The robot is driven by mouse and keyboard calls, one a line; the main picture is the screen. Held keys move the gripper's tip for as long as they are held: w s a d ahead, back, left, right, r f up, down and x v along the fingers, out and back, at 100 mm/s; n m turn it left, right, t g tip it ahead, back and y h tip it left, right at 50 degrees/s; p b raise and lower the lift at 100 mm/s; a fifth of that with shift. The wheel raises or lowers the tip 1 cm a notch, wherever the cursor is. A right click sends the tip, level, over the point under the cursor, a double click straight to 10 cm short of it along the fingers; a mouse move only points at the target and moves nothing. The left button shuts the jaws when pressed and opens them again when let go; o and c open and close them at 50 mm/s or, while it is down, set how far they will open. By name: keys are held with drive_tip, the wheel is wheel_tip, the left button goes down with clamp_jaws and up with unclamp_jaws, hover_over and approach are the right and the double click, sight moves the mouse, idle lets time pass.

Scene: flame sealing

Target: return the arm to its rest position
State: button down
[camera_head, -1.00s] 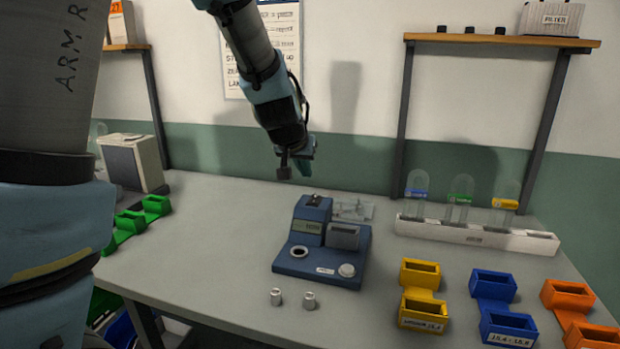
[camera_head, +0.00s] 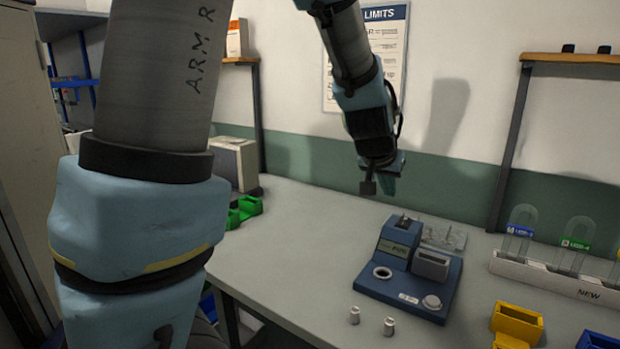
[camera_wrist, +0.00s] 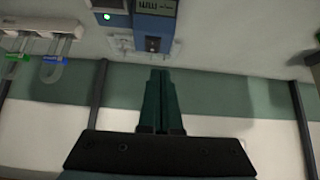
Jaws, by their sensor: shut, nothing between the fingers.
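My gripper (camera_head: 388,184) hangs from my raised arm above the back part of the table, in the head view. It points down and is clear of everything. In the wrist view my gripper's dark green fingers (camera_wrist: 160,78) lie side by side, shut, with nothing held. The blue sealing device (camera_head: 408,268) stands on the table below and a little to the right of my gripper. It also shows upside down at the top of the wrist view (camera_wrist: 152,14), with a green light lit.
Two small metal caps (camera_head: 354,315) stand in front of the device. A white rack (camera_head: 540,277) with clear tubes is at the right, near a yellow holder (camera_head: 518,322). Green holders (camera_head: 246,208) and a beige box (camera_head: 236,160) are at the left. A shelf (camera_head: 570,58) is above right.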

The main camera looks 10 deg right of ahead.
drive_tip(key=s+a+f+n+g+y, duration=0.1)
drive_tip(key=s+a+f+n, duration=0.1)
drive_tip(key=a, duration=0.8)
drive_tip(key=s+a+f+n+g+y, duration=0.2)
drive_tip(key=s+a+f, duration=0.1)
drive_tip(key=a, duration=0.7)
drive_tip(key=s+a+f+n+g+y, duration=0.1)
drive_tip(key=s+a, duration=0.4)
drive_tip(key=a, duration=0.5)
wheel_tip(320, 180, down, 3)
drive_tip(key=shift+a+r+n+g+y, duration=0.15)
drive_tip(key=shift+a+n+g+y, duration=0.2)
drive_tip(key=shift+n, duration=0.45)
